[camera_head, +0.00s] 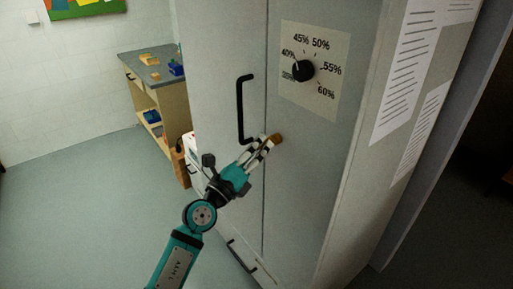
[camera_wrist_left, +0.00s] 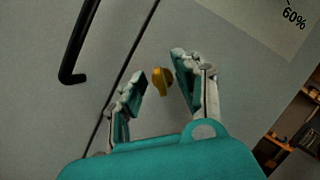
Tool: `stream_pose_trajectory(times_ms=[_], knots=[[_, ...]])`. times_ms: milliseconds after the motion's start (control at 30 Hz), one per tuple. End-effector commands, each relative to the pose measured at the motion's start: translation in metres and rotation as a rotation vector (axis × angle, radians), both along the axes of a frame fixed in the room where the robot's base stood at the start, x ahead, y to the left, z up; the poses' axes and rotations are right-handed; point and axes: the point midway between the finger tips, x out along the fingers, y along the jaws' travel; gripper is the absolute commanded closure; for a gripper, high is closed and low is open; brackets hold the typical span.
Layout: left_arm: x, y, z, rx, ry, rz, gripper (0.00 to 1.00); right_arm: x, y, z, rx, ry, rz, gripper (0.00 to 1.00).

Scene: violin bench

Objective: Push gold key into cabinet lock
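The gold key (camera_wrist_left: 162,80) shows in the wrist view between my left fingertips, with a gap on each side. In the head view the same gold piece (camera_head: 277,138) is against the cabinet door (camera_head: 310,200), right of the door seam. My left gripper (camera_head: 265,146) points at the door with its fingers around the key; in the wrist view its fingers (camera_wrist_left: 158,72) are apart and appear not to touch it. The lock is hidden behind the key, so I cannot tell how deep the key sits. My right gripper is not in view.
A black door handle (camera_head: 241,110) stands left of the gripper. A black dial (camera_head: 302,71) with percent marks is above right. A lower handle (camera_head: 240,256) is below. A small bench (camera_head: 150,68) stands back left; the floor (camera_head: 70,210) at left is clear.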

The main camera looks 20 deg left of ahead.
Motion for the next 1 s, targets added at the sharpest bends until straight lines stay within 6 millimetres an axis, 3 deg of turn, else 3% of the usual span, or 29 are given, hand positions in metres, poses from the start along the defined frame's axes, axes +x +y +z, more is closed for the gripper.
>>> stream_pose_trajectory(times_ms=[367,800,1000], knots=[[-0.006,0.003,-0.004,0.002,0.003,0.001,0.65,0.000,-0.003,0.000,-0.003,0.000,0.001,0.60],[-0.084,0.035,-0.030,0.007,0.009,-0.002,0.65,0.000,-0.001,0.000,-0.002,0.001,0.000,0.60],[-0.098,0.041,-0.034,-0.002,0.008,0.000,0.65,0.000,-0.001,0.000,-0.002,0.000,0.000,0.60]])
